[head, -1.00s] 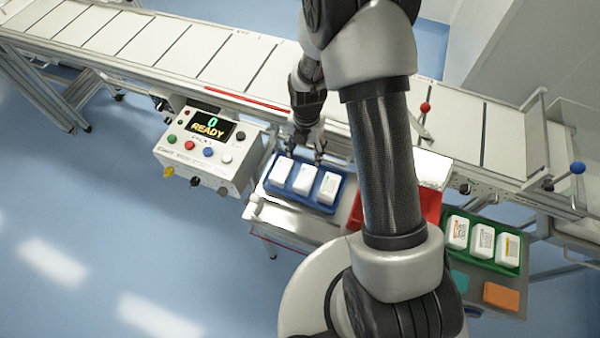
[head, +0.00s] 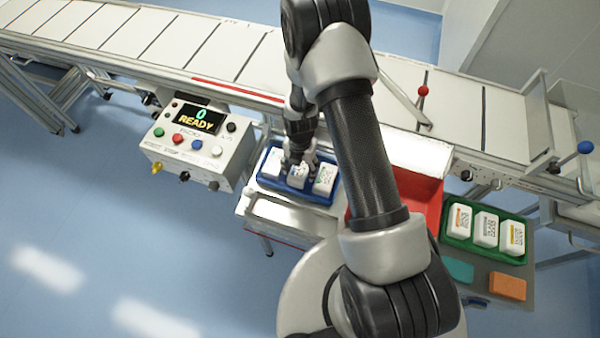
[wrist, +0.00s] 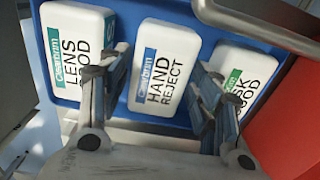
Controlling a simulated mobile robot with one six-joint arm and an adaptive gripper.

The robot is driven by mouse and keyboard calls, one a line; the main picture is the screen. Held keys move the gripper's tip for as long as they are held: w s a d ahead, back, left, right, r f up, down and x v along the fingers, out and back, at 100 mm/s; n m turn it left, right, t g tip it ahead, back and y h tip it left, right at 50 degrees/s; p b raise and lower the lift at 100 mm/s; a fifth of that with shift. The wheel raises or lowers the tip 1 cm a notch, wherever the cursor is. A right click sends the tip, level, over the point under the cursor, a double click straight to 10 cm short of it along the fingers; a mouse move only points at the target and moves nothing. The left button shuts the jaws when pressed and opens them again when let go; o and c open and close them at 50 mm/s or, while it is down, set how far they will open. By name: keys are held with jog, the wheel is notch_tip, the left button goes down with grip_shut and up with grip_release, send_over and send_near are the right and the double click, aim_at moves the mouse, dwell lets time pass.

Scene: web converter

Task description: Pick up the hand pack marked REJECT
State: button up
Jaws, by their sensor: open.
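The hand pack marked REJECT (wrist: 164,70) is a white pack with a blue label strip, the middle one of three in the blue tray (head: 310,196). In the wrist view my gripper (wrist: 155,82) is open, with one finger on each side of this pack, in the gaps between it and its neighbours. I cannot tell whether the fingers touch it. In the head view my gripper (head: 299,166) is down at the tray over the middle pack (head: 297,177). The lens pack (wrist: 75,60) marked GOOD lies left and a pack ending "SK GOOD" (wrist: 240,85) lies right, partly covered.
A red bin (head: 420,190) stands right of the tray. A green tray (head: 458,237) with three packs stands further right, near teal (head: 459,270) and orange (head: 508,286) blocks. The control box (head: 197,150) reads READY. The conveyor (head: 230,50) runs behind. A metal bar (wrist: 255,22) crosses the wrist view's upper right.

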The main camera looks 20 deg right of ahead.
jog(key=shift+f, duration=0.85)
jog(key=shift+r, duration=0.1)
jog(key=c, duration=0.9)
